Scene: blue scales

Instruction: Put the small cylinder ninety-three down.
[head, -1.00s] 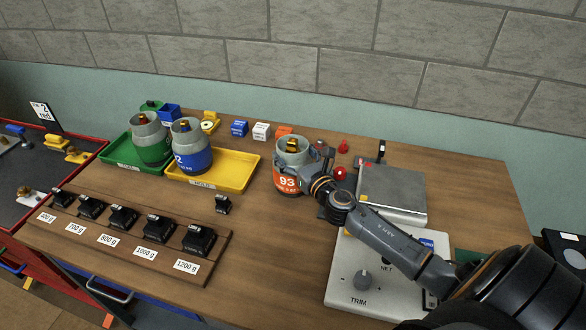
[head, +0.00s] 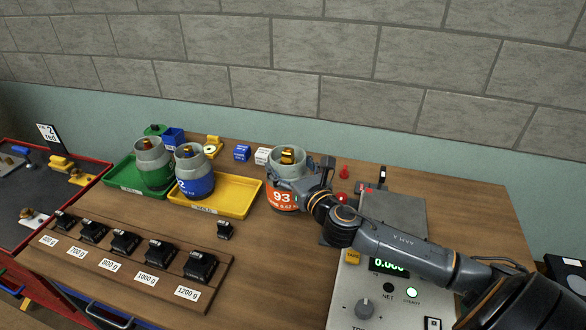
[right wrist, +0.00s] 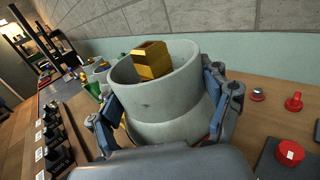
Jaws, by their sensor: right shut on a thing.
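The small cylinder ninety-three (head: 283,199) is grey with an orange band marked 93 and a brass valve on top. It is upright, just right of the yellow tray in the head view. My right gripper (head: 300,182) is shut around its grey upper part. In the right wrist view the fingers (right wrist: 165,122) clasp both sides of the grey collar (right wrist: 165,100). The cylinder's base is hidden there. I cannot tell whether the base touches the table. My left gripper is not in view.
A yellow tray (head: 240,200) holds a blue-banded cylinder (head: 196,184); a green tray (head: 122,186) holds a green one (head: 155,174). A scale (head: 395,212) stands right, its display reading 0.000. A weight rack (head: 120,262) is front left. Bare wood (head: 275,265) lies in front of the cylinder.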

